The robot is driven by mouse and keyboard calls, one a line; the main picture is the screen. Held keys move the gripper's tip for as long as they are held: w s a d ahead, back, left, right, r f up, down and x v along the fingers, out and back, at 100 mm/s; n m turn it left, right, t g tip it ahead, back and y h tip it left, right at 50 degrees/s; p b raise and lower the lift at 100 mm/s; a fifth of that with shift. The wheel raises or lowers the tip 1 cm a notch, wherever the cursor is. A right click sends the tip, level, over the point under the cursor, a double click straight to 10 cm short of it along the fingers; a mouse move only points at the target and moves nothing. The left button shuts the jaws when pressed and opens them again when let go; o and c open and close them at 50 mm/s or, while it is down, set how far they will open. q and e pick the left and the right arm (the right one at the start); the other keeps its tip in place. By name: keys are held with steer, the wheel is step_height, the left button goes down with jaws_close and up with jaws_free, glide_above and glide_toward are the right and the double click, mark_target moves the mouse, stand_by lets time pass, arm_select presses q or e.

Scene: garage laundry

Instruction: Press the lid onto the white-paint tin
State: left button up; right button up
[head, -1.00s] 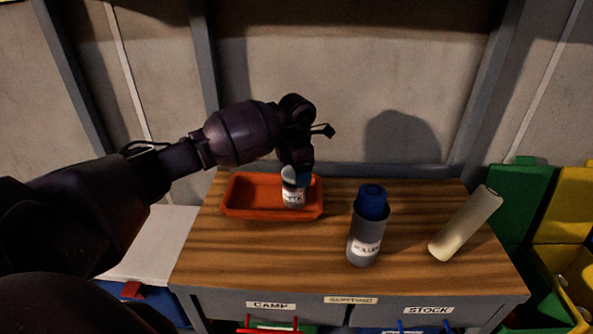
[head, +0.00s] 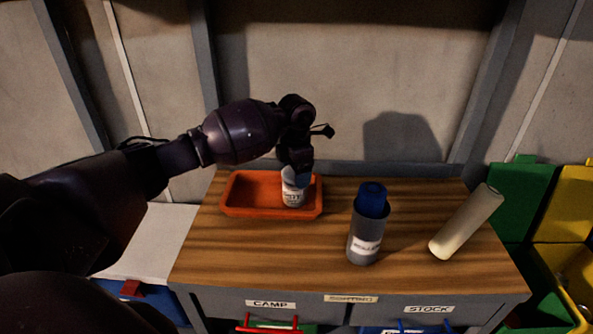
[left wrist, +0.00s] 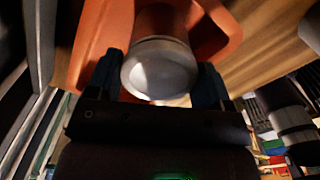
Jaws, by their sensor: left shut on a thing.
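The white-paint tin (head: 293,197), small and pale with a printed label, stands upright in the right part of an orange tray (head: 240,209). My left gripper (head: 295,170) points down directly over the tin. In the left wrist view its fingers (left wrist: 160,85) are on both sides of a round pale lid (left wrist: 160,73) and shut on it. The lid lies in line with the tin's top; whether it is fully seated I cannot tell. The gripper hides part of the tin's top in the head view. My right gripper is not in view.
On the wooden bench (head: 290,250) stand a grey container with a blue top (head: 366,230) and a leaning cream cylinder (head: 466,222), both right of the tray. Green (head: 518,200) and yellow (head: 563,205) bins are at the right. The bench's front middle is clear.

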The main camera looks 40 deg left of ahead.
arm_select(q)
steer(key=shift+s+f, duration=0.15)
steer(key=shift+f, duration=0.25)
stand_by(0.4)
